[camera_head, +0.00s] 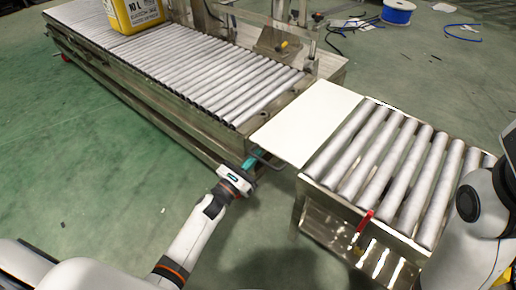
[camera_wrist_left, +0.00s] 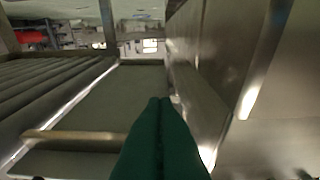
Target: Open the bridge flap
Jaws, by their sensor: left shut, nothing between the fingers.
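The bridge flap (camera_head: 305,120) is a flat cream plate. It lies level across the gap between the long roller conveyor (camera_head: 200,65) and the short roller table (camera_head: 395,165). A thin dark bar handle (camera_head: 268,163) shows at its near edge. My left gripper (camera_head: 252,161) has teal fingers, shut and empty, close beside this handle; I cannot tell whether they touch. In the left wrist view the shut green fingers (camera_wrist_left: 162,135) point forward, with a pale bar (camera_wrist_left: 75,135) to their left. My right arm shows at the right edge; its gripper is out of view.
A yellow canister (camera_head: 135,12) stands on the long conveyor. A red-handled lever (camera_head: 363,222) is on the short table's near side. A blue cable spool (camera_head: 397,10) and loose cables lie on the floor behind. The green floor at left is clear.

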